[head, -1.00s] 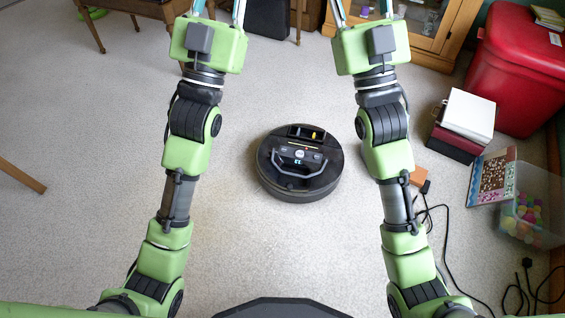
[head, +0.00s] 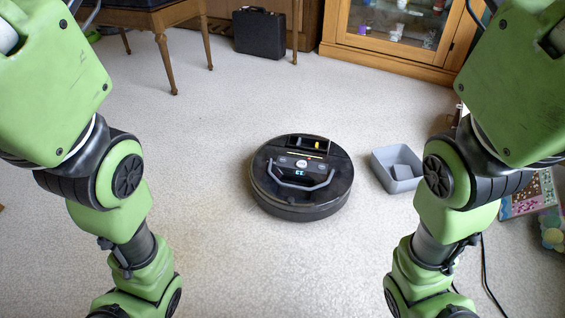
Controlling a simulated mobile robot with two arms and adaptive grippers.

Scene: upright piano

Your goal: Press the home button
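A round black robot vacuum (head: 301,206) sits flat on the carpet near the middle of the head view. A small row of light buttons (head: 300,163) shows on its top, behind a grey curved handle and a lit blue display (head: 299,172). The button markings are too small to read, so I cannot tell which one is home. My two arms rise along the left and right sides of the view and leave it at the top. Both grippers are out of view. Nothing touches the vacuum.
A grey open bin (head: 398,184) stands just right of the vacuum, partly behind my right arm. A black briefcase (head: 259,33), a wooden table (head: 163,22) and a glass-fronted wooden cabinet (head: 388,42) stand at the back. Carpet in front of the vacuum is clear.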

